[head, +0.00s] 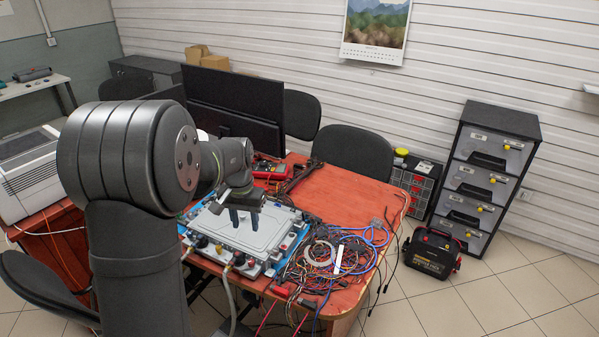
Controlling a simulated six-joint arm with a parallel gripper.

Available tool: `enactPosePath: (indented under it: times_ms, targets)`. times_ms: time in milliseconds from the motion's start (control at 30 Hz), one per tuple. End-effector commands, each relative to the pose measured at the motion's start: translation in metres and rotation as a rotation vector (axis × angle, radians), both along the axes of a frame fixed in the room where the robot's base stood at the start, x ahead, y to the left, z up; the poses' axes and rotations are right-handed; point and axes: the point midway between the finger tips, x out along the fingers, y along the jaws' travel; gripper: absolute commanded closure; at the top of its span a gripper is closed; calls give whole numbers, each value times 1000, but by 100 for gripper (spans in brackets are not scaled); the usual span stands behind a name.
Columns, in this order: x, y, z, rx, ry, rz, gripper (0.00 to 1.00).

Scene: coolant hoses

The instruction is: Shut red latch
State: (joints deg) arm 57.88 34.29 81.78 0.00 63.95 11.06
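A light grey metal housing (225,237) lies on the orange-red table, with several small fittings and hose ends along its front edge. I cannot single out the red latch; at this size the small parts on the front edge are too small to tell apart. My gripper (244,220) is over the housing and points down, with its two dark fingers apart and nothing visible between them. I cannot tell how high it is above the housing.
A tangle of cables (335,262) covers the table's front right, beside the housing. A dark monitor (235,105) stands behind. A red multimeter (270,169) lies at the back. The orange-red tabletop (345,195) is bare at the back right.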

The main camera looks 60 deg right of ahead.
Motion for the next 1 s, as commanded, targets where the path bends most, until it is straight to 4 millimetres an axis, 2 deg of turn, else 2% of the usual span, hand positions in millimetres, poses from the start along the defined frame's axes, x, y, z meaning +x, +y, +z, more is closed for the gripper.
enactPosePath:
  times_ms: [100, 533, 1000]
  targets:
    - [0, -1, 26, -4, -3, 0, 60]
    - [11, -81, -16, -11, -16, 294, 60]
    - [10, -159, -68, -32, -27, 615, 60]
